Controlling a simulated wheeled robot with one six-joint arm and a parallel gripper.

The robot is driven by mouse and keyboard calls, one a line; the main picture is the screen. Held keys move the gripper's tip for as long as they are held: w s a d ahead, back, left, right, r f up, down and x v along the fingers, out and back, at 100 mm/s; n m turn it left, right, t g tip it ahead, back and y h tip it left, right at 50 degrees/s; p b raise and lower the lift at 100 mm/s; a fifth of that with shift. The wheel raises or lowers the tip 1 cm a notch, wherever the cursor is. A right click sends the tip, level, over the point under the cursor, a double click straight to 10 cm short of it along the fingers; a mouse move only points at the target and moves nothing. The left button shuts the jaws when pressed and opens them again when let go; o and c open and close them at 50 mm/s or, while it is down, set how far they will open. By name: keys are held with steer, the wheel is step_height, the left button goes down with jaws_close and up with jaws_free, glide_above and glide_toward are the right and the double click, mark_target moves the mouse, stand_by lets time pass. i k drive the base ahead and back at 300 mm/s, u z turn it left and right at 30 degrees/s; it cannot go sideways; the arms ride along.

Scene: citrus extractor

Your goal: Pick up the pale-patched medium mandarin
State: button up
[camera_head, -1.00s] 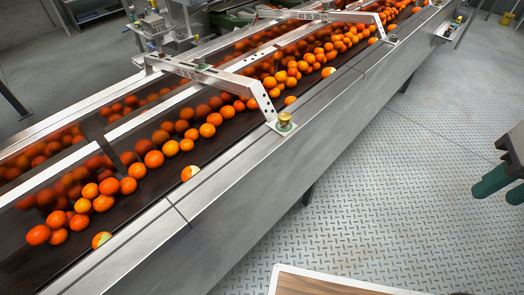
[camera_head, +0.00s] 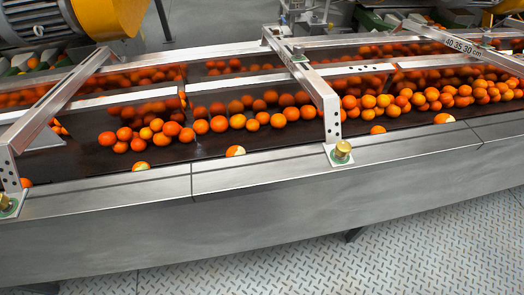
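Several mandarins lie apart from the rest along the near edge of the dark belt (camera_head: 80,168). One with a pale patch (camera_head: 236,151) sits near the middle, partly hidden by the metal edge. Another pale-patched one (camera_head: 141,166) lies to its left, also partly hidden. A third with a pale patch (camera_head: 444,118) lies at the right by the near rail. I cannot tell from their sizes which is the medium one. My gripper is not in view.
A long steel conveyor wall (camera_head: 260,215) crosses the view, with patterned metal floor (camera_head: 420,250) in front. A metal bracket (camera_head: 320,95) with a brass knob (camera_head: 343,149) spans the belt, and another (camera_head: 50,100) stands at left. Many plain orange mandarins (camera_head: 290,113) lie mid-belt.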

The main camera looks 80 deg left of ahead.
mark_target(234, 150)
steer(key=u, duration=0.05)
steer(key=i, duration=1.15)
steer(key=u, duration=3.45)
steer(key=i, duration=0.5)
steer(key=z, duration=0.1)
steer(key=k, duration=1)
steer(key=u, duration=1.35)
steer(key=i, duration=1)
steer(key=z, duration=0.2)
